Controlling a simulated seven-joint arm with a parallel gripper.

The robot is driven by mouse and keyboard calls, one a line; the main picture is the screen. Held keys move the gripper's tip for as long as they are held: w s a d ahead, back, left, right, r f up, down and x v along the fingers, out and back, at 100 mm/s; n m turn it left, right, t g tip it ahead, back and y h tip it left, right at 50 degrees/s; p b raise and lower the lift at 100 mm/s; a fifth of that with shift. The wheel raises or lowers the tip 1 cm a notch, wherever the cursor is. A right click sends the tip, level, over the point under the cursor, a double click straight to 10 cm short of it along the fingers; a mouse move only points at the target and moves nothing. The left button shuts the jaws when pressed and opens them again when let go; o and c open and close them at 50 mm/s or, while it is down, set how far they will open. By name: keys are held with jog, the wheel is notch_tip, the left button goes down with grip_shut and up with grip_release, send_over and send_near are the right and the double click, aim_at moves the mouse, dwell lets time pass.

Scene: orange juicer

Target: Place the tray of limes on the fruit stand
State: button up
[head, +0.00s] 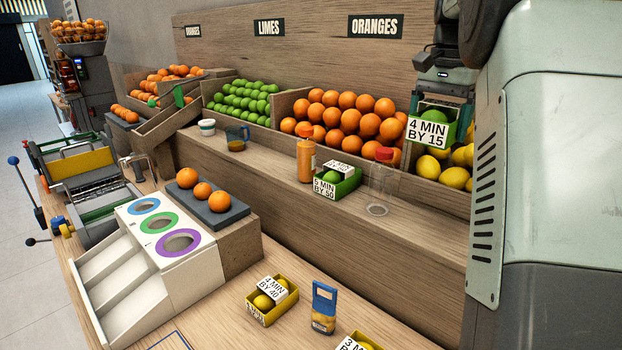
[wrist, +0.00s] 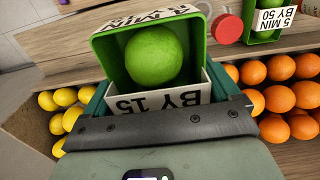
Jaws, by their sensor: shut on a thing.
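My gripper (head: 441,92) is shut on a small green tray (head: 452,131) with a white label reading "4 MIN BY 15". A green lime (head: 434,116) sits in the tray. In the wrist view the held tray (wrist: 101,50) and its lime (wrist: 153,55) fill the space between the fingers. The tray is in the air, overlapping the lemon bin in the head view. The wooden fruit stand (head: 240,150) has a front ledge and bins above it. A second green tray (head: 347,186), labelled "5 MIN BY 50", rests on the ledge with a lime inside.
An orange bottle (head: 306,158) and a clear red-capped bottle (head: 381,185) stand on the ledge near the second tray. Lemons (head: 455,176), oranges (head: 345,115) and limes (head: 240,98) fill the bins. Yellow lemon trays (head: 271,300) sit on the lower counter. The ledge right of the clear bottle looks clear.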

jog(key=shift+s+d, duration=0.15)
jog(key=shift+d, duration=0.4)
jog(key=shift+s+d, duration=0.15)
jog(key=shift+d, duration=0.35)
send_over(426, 226)
notch_tip(426, 226, down, 10)
jog(key=shift+f, duration=5.5)
jog(key=shift+f, duration=0.1)
jog(key=o, duration=0.9)
notch_tip(426, 226, up, 12)
jog(key=shift+r, duration=0.15)
